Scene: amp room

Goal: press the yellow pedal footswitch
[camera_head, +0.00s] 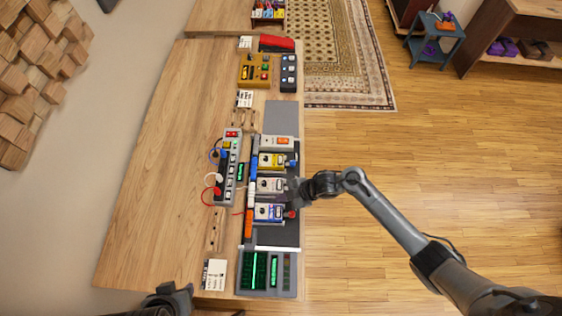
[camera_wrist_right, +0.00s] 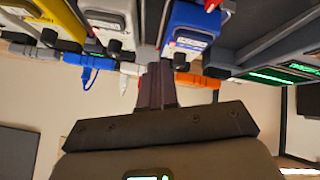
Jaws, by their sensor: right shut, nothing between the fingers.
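The yellow pedal (camera_head: 271,160) sits in the row of pedals on the dark board, just above the white pedal (camera_head: 269,185) in the head view. Its footswitch is too small to make out clearly. My right gripper (camera_head: 294,193) is shut and empty, at the right ends of the white and blue pedals, below and to the right of the yellow one. In the right wrist view the shut fingers (camera_wrist_right: 158,86) point between the white pedal and the blue pedal (camera_wrist_right: 190,30). The yellow pedal (camera_wrist_right: 58,18) is at the upper left there, apart from the fingers.
A grey pedal (camera_head: 278,142) stands above the yellow one. A power strip (camera_head: 228,168) with cables lies left of the row, and a dark unit with green displays (camera_head: 266,272) lies below it. Wood floor (camera_head: 430,170) is clear right of the table (camera_head: 165,170).

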